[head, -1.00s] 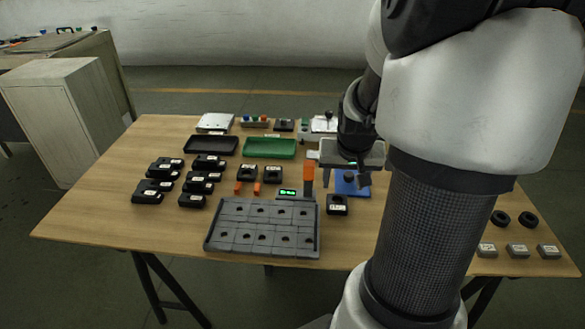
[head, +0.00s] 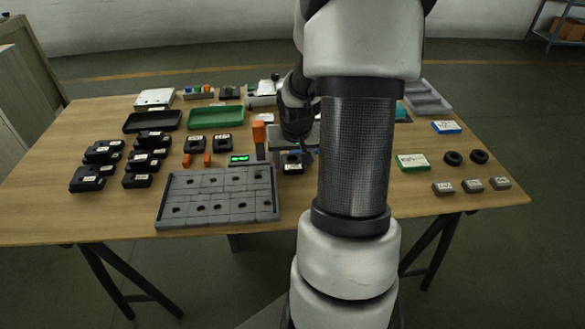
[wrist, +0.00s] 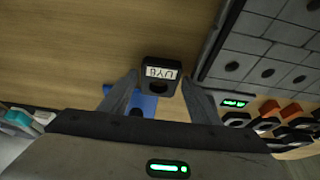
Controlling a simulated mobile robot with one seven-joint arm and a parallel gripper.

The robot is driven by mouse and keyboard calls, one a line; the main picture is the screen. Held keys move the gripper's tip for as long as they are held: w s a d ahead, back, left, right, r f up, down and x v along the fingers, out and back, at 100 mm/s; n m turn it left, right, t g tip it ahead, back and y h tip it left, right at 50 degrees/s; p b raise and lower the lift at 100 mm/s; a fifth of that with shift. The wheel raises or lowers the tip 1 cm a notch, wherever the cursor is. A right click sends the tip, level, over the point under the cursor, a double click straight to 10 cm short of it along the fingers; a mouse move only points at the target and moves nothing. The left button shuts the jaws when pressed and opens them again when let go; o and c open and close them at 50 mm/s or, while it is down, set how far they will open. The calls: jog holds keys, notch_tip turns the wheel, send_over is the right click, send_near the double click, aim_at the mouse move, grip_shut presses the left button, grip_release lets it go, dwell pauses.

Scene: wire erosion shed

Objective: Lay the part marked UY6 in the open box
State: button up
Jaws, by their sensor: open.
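The black part (wrist: 160,75), with a white label that seems to read UY6 upside down, lies on the wooden table. In the wrist view it is between the fingertips of my open, empty gripper (wrist: 160,84), apart from both fingers. In the head view the part (head: 293,163) shows just in front of and below my gripper, whose fingers are hard to make out there. A black tray (head: 152,121) and a green tray (head: 215,117) stand open at the back left; I cannot tell which container is the open box.
A grey tray (head: 160,217) of blocks with round holes is close to the part's left. An orange-topped post (head: 259,140) and a green display (head: 239,159) stand nearby. Several black parts (head: 140,160) lie farther left.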

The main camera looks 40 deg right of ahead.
jog(key=shift+r, duration=0.1)
jog(key=c, duration=1.4)
